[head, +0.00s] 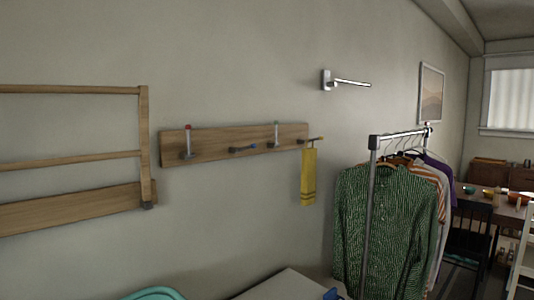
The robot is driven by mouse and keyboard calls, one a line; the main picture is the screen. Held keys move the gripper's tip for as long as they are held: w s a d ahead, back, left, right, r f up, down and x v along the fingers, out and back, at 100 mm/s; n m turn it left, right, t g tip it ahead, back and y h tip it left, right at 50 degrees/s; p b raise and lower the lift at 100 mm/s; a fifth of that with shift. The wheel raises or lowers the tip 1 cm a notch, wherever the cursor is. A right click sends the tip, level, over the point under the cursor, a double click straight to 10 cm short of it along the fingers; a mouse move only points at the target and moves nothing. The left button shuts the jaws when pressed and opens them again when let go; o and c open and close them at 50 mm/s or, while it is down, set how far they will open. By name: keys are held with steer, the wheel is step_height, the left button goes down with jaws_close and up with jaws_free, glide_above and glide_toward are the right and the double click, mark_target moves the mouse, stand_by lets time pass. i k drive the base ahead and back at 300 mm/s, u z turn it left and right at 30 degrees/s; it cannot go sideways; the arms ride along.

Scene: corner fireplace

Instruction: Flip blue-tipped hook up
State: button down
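A wooden hook rail (208,139) is fixed to the wall in the head view. My gripper is not in view.
A wooden rack (146,145) is on the wall at left. A metal wall arm (348,83) sticks out above right. A clothes rail (373,200) with shirts stands at right. A grey flat-topped object (290,286) and a teal rim (155,294) are at the bottom edge.

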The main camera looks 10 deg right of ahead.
mark_target(239, 149)
steer(key=k, duration=0.4)
steer(key=z, duration=1.9)
steer(key=i, duration=1.75)
steer(key=u, duration=3.4)
steer(key=i, duration=0.5)
steer(key=z, duration=0.1)
